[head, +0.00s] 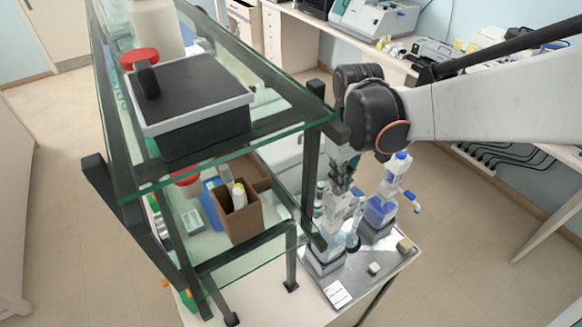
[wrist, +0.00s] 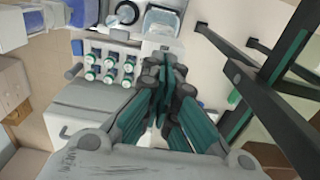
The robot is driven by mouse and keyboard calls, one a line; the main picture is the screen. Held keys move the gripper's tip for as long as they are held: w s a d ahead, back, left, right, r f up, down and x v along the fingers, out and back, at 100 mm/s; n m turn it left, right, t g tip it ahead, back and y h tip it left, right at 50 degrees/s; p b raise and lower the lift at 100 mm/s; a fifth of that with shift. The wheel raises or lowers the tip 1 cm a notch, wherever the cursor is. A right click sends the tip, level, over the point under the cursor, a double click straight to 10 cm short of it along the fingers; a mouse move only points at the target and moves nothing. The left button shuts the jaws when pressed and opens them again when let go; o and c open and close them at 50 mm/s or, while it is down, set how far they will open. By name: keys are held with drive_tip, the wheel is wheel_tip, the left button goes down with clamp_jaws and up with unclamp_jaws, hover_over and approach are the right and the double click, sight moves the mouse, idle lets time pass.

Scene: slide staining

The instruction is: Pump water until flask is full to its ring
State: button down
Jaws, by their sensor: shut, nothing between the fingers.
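My gripper (head: 343,188) points down over the staining station at the right end of the bench, and its fingers are closed together with nothing between them. It also shows in the wrist view (wrist: 168,72). Just below the fingertips in the head view stands a clear vessel with pale blue liquid (head: 330,232); I cannot tell whether the fingers touch it. A small clear vessel, perhaps the flask (head: 352,241), is beside it, and its ring and water level are too small to read.
A glass-shelved rack (head: 315,165) stands close left of my gripper; its posts also show in the wrist view (wrist: 262,85). Several capped vials (wrist: 108,66) sit in a holder beside the fingers. Floor right of the bench is clear.

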drive_tip(key=shift+f+b, duration=1.4)
drive_tip(key=shift+f, duration=0.5)
idle(0.4)
drive_tip(key=shift+s+a+r+p, duration=0.15)
drive_tip(key=shift+r+p, duration=0.6)
drive_tip(key=shift+r, duration=0.6)
drive_tip(key=shift+r+p, duration=1.05)
drive_tip(key=shift+r, duration=0.6)
drive_tip(key=shift+r+p, duration=1.75)
drive_tip(key=shift+r, duration=0.8)
drive_tip(key=shift+f, duration=0.1)
